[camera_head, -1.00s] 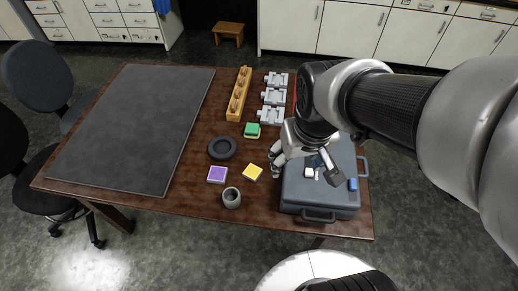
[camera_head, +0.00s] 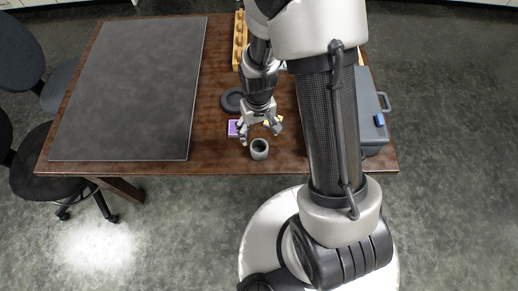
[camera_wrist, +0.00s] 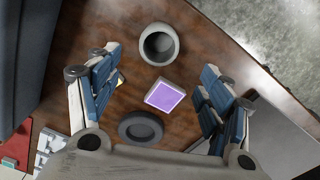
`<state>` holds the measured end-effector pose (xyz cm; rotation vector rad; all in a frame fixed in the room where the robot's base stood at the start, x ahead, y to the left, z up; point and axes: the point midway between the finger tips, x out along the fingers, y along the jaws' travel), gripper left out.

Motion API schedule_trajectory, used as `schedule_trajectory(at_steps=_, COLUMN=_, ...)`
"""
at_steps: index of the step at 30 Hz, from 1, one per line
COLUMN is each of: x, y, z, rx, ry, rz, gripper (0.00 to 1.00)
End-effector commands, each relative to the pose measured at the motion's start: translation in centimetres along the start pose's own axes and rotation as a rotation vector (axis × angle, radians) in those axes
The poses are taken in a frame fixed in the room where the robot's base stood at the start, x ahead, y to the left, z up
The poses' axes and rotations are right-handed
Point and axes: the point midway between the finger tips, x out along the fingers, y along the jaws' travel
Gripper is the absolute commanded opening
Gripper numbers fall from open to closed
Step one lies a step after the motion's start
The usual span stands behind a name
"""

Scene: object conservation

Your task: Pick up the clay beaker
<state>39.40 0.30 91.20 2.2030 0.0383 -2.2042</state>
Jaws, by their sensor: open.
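The clay beaker (camera_head: 259,149) is a small grey-brown cup standing upright near the front edge of the wooden table. It also shows in the wrist view (camera_wrist: 159,45), top centre, with its dark opening facing the camera. My gripper (camera_head: 261,132) is open and empty, just behind and above the beaker in the head view. In the wrist view the two blue-padded fingers of my gripper (camera_wrist: 160,85) stand wide apart, and the beaker lies beyond their tips. No contact with the beaker shows.
A purple sticky pad (camera_wrist: 165,95) and a dark ring-shaped dish (camera_wrist: 140,129) lie close to the beaker. A yellow pad (camera_head: 273,121) is partly hidden by my gripper. A grey case (camera_head: 372,110) stands right. A large dark mat (camera_head: 130,90) covers the left.

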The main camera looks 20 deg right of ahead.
Motion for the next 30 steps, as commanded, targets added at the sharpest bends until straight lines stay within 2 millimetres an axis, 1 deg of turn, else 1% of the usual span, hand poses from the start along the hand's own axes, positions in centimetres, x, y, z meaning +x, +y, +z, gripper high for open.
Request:
schedule_trajectory(at_steps=1, x=1.5, y=0.0, z=0.1, rx=0.000, ry=-0.004, rz=0.000, gripper=0.73)
schedule_trajectory(at_steps=3, x=2.8, y=0.0, z=0.1, rx=0.000, ry=-0.003, rz=0.000, gripper=0.73)
schedule_trajectory(at_steps=6, x=4.2, y=0.0, z=0.1, rx=0.000, ry=-0.002, rz=0.000, gripper=0.73)
schedule_trajectory(at_steps=9, x=4.9, y=0.0, z=0.1, rx=0.000, ry=-0.002, rz=0.000, gripper=0.73)
schedule_trajectory(at_steps=14, x=5.5, y=0.1, z=0.1, rx=0.000, ry=0.000, rz=0.000, gripper=0.73)
schedule_trajectory(at_steps=17, x=6.7, y=0.2, z=0.2, rx=0.001, ry=-0.002, rz=0.000, gripper=0.73)
schedule_trajectory(at_steps=21, x=9.0, y=0.3, z=0.5, rx=0.000, ry=-0.003, rz=0.000, gripper=0.73)
schedule_trajectory(at_steps=24, x=10.1, y=0.3, z=0.4, rx=0.000, ry=-0.001, rz=0.000, gripper=0.73)
schedule_trajectory(at_steps=30, x=10.2, y=0.3, z=0.3, rx=0.000, ry=0.001, rz=0.000, gripper=0.73)
